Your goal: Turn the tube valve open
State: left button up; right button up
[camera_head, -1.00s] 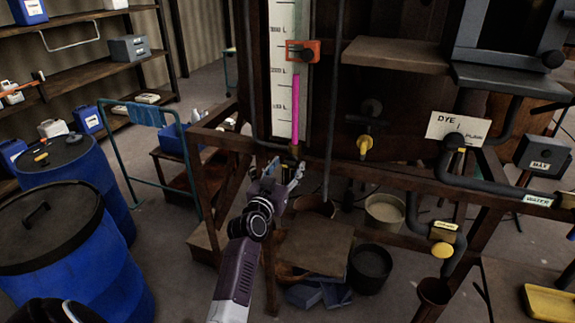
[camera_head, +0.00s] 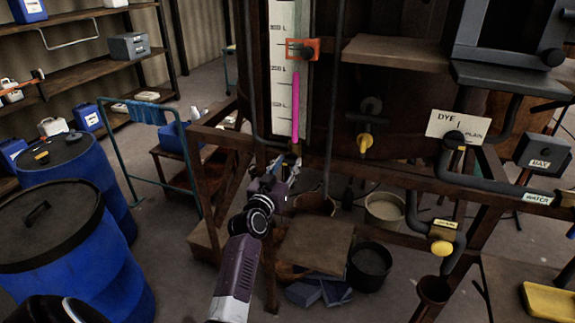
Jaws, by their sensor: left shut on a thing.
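The sight tube (camera_head: 296,105) with pink liquid stands upright in front of a white litre scale (camera_head: 283,75). The small brass-coloured tube valve (camera_head: 296,149) is at its foot, just above the wooden rail. My left gripper (camera_head: 289,168) is right below the valve and is shut on its handle. The fingertips and the handle are small and dark here, so the handle's exact angle is hard to tell.
An orange clamp marker (camera_head: 302,50) sits on the scale. A yellow-handled tap (camera_head: 364,143) and labelled pipes (camera_head: 500,187) are to the right. Blue drums (camera_head: 75,255) stand at the left. A bucket (camera_head: 370,266) stands below the frame.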

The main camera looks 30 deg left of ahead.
pick_arm(q)
jog(key=n, duration=0.3)
jog(key=shift+p, duration=0.35)
jog(key=n, duration=0.3)
jog(key=n+p, duration=0.1)
jog(key=n, duration=0.1)
jog(key=shift+a+f+n, duration=0.15)
jog(key=shift+a+n, duration=0.05)
jog(key=shift+n, duration=0.2)
jog(key=n, duration=0.4)
jog(key=shift+p, duration=0.35)
jog(key=n, duration=0.4)
jog(key=shift+s+f+n+p, duration=0.1)
jog(key=shift+f+n+p, duration=0.1)
jog(key=shift+n+p, duration=0.1)
jog(key=shift+n, duration=0.3)
jog(key=o, duration=1.2)
jog(key=shift+a, duration=0.1)
jog(key=shift+c, duration=0.2)
